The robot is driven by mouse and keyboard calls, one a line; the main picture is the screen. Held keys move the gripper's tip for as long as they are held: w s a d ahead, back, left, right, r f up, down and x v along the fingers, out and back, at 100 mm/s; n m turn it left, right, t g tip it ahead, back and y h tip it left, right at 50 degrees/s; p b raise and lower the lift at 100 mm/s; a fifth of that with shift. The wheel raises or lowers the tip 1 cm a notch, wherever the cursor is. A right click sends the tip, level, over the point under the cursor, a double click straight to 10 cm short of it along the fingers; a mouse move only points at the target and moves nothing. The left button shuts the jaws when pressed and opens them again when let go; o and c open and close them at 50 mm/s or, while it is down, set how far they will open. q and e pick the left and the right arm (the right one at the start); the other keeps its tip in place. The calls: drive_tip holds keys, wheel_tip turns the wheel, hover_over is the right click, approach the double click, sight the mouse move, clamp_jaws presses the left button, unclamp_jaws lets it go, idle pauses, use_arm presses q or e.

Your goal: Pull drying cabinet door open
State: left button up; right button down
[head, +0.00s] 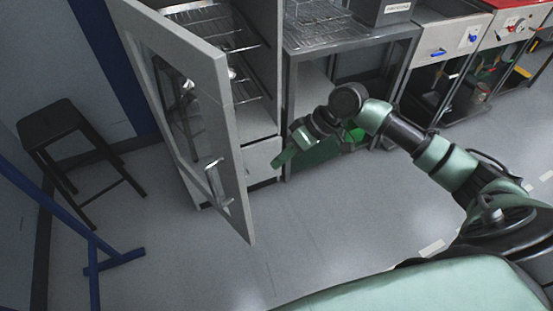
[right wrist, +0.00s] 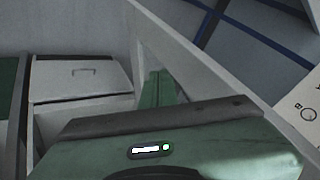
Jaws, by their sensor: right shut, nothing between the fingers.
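The drying cabinet (head: 262,118) stands at the upper middle of the head view. Its grey framed door (head: 235,150), with a dark glass pane, stands wide open, swung out towards me. The door's metal handle (head: 213,182) is on the outer face, and nothing holds it. My right gripper (head: 276,162) is shut and empty, to the right of the door's free edge and in front of the cabinet's lower part. In the right wrist view the green fingers (right wrist: 158,88) point away beside a long pale edge. My left gripper is not in view.
Wire shelves (head: 222,45) show inside the cabinet. A dark stool (head: 60,125) and a blue frame (head: 95,260) stand left of the door. A metal bench (head: 350,45) with a wire rack is right of the cabinet. The floor in front (head: 330,220) is clear.

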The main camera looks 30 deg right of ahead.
drive_tip(key=a+f+p, duration=0.2)
drive_tip(key=a+f, duration=0.3)
drive_tip(key=a, duration=0.3)
drive_tip(key=shift+w+f+p, duration=0.15)
drive_tip(key=shift+f+p, duration=0.2)
drive_tip(key=shift+d, duration=0.1)
